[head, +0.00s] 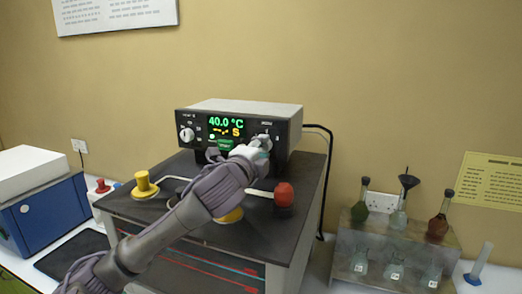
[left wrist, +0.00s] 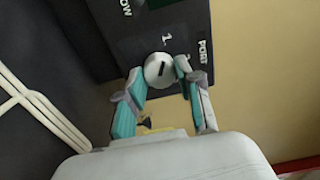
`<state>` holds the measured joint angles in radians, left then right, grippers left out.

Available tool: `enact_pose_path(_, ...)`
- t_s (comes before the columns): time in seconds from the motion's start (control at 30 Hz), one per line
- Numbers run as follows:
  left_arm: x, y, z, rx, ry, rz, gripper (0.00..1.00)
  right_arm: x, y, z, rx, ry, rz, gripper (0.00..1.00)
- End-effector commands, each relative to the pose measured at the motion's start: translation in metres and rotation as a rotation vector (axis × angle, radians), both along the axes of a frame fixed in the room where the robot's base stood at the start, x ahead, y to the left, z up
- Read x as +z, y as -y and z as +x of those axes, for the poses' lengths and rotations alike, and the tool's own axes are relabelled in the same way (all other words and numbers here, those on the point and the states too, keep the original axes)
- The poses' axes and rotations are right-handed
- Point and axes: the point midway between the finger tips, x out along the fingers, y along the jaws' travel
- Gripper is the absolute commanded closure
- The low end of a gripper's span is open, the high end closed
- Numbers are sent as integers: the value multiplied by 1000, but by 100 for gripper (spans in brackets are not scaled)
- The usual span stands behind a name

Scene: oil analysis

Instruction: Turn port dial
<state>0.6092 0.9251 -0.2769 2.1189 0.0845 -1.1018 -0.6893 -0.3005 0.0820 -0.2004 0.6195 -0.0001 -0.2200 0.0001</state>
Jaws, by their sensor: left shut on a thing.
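The port dial (left wrist: 159,70) is a round white knob with a dark mark, on the dark front panel beside the word PORT and a 1. My left gripper (left wrist: 160,74) has its two teal-padded fingers on either side of the dial and is shut on it. In the head view my left gripper (head: 260,148) reaches the right end of the control unit (head: 290,132), and mostly hides the dial there. The unit's display reads 40.0 °C. My right gripper is in neither view.
A second white knob (head: 187,134) sits at the panel's left. A glassware rack (head: 345,256) stands right; a blue box (head: 50,218) stands left.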

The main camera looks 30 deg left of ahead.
Motion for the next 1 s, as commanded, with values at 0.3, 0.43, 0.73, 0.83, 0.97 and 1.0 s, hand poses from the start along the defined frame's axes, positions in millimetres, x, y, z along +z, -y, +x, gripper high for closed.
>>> enact_pose_path(0.3,3,-1,0,0,9,-5,99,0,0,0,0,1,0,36)
enact_pose_path(0.43,3,-1,0,0,9,-5,55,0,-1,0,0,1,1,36)
enact_pose_path(0.73,2,0,0,-1,5,-3,39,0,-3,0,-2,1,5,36)
enact_pose_path(0.83,1,0,-1,-1,4,-3,39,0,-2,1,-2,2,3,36)
enact_pose_path(0.97,1,3,-12,-2,3,-1,39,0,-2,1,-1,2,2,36)
enact_pose_path(1.0,1,4,-18,-2,4,0,39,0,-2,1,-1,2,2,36)
